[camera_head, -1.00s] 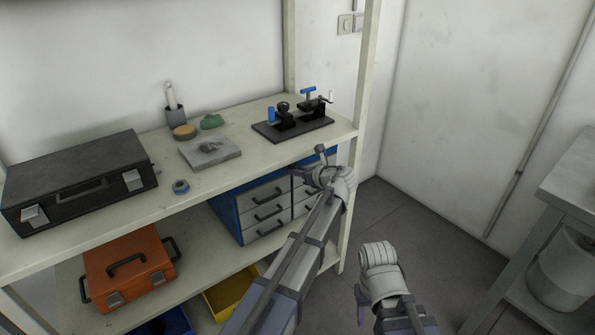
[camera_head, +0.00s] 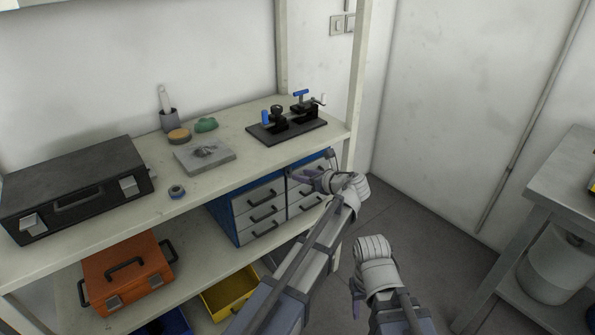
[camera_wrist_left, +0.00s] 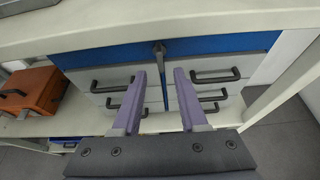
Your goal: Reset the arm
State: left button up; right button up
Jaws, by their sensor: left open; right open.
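My left arm reaches up from the bottom of the head view, and its gripper (camera_head: 312,176) is in front of the blue drawer cabinet (camera_head: 236,222), just below the upper shelf edge. In the left wrist view its two purple fingers (camera_wrist_left: 168,92) are apart with nothing between them; the cabinet's drawers show behind them. My right gripper (camera_head: 356,296) is at the lower middle of the head view, over the floor to the right of the shelf. It holds nothing that I can see, and its fingers are partly hidden by the wrist.
An orange case (camera_head: 127,270) and yellow bin (camera_head: 228,295) are below. A table (camera_head: 560,180) stands right; floor between is free.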

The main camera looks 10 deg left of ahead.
pick_arm(q)
jog(key=shift+s+d+r, duration=0.1)
jog(key=shift+s+d, duration=0.15)
jog(key=s+a+f+n+g+h, duration=0.45)
jog(key=s+f+n, duration=0.35)
jog(key=s+n, duration=0.35)
jog(key=s+d+f+n+g+h, duration=0.1)
jog(key=s+d+f+n+h, duration=0.15)
jog(key=s+n, duration=0.45)
jog(key=s+d+f+n+g+h, duration=0.1)
jog(key=s+f+n+g+h, duration=0.15)
jog(key=s+n, duration=0.45)
jog(key=s+d+r+m+p, duration=0.1)
jog(key=s+d+r+p, duration=0.2)
jog(key=d+r+p, duration=0.3)
jog(key=s+d+r+m+p, duration=0.2)
jog(key=d+r+p, duration=0.3)
jog(key=r+p, duration=1)
jog(key=shift+s+d+r+p, duration=0.2)
jog(key=shift+s+d+p, duration=0.2)
jog(key=shift+s, duration=0.25)
